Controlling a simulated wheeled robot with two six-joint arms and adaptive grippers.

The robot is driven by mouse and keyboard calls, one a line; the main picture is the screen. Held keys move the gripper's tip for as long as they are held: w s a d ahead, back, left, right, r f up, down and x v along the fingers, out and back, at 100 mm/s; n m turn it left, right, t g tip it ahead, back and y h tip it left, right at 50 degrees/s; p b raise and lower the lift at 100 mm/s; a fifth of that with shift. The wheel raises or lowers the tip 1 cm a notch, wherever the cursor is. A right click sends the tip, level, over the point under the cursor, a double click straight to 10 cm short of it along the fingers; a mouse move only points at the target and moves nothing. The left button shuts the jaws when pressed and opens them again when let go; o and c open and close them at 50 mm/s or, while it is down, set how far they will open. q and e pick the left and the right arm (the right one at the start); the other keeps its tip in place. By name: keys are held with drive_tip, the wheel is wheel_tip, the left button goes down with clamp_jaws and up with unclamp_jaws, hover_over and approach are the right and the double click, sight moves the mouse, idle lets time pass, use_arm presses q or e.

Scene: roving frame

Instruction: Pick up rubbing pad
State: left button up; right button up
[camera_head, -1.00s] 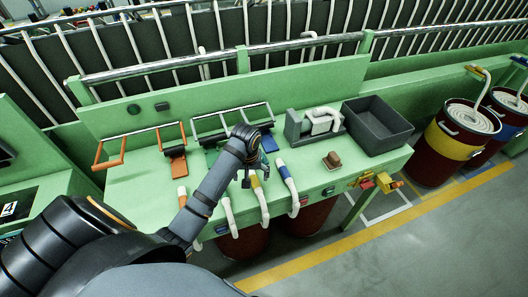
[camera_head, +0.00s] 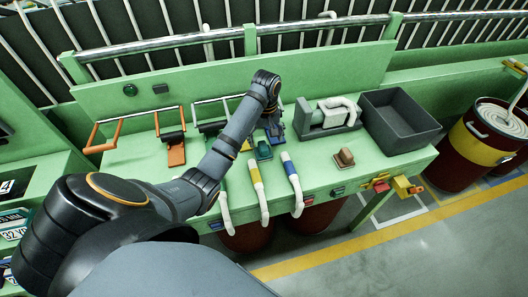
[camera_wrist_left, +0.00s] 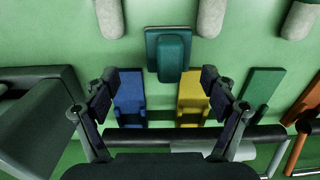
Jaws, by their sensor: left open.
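Two pad-like blocks with raised grips lie on the green bench: a teal one (camera_head: 263,150) near the middle and a brown one (camera_head: 344,157) to its right. I cannot tell which is the rubbing pad. The teal block also shows in the left wrist view (camera_wrist_left: 168,55), lying flat, just beyond the fingertips. My left gripper (camera_wrist_left: 158,85) is open and empty, its fingers apart on either side of the teal block's line. In the head view the left gripper (camera_head: 271,122) is partly hidden by its wrist, behind the teal block. The right gripper is not in view.
Blue (camera_wrist_left: 130,92) and yellow (camera_wrist_left: 193,92) tools lie by a metal rail beneath the fingers. A grey machine (camera_head: 310,118) and a dark bin (camera_head: 402,125) stand right. White hoses with yellow (camera_head: 255,175) and blue (camera_head: 290,170) ends line the front edge. Bench around the brown block is clear.

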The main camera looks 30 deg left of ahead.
sight(263, 146)
use_arm(q)
drive_tip(key=shift+s+a+f+b, duration=0.1)
drive_tip(key=shift+s+f+b, duration=0.35)
drive_tip(key=shift+f+b, duration=0.35)
drive_tip(key=f+b, duration=0.2)
drive_tip(key=f, duration=0.1)
drive_tip(key=shift+s+b, duration=0.3)
drive_tip(key=shift+b, duration=0.05)
drive_tip(key=shift+w+f, duration=0.1)
drive_tip(key=shift+f, duration=0.1)
drive_tip(key=shift+w+r, duration=0.1)
drive_tip(key=shift+r, duration=0.1)
drive_tip(key=c, duration=1.4)
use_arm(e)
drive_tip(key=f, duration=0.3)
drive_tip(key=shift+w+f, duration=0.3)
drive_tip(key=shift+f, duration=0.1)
